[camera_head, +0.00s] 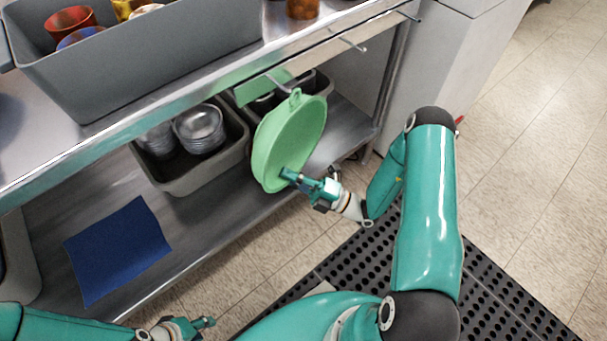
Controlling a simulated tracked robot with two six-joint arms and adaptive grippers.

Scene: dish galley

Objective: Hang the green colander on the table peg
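The green colander (289,143) is tilted on edge in front of the lower shelf, with its loop handle at the top. My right gripper (291,176) is shut on its lower rim. The table peg (278,83) sticks out from the table's front edge beside the loop. The loop is close to the peg's tip, but I cannot tell whether the peg passes through it. My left gripper (203,324) is at the bottom edge of the view, empty, with its fingers apart.
A flat green patch (262,88) is behind the peg. A grey bin of metal bowls (190,165) and a blue mat (117,250) are on the lower shelf. A grey tub (150,65) stands above.

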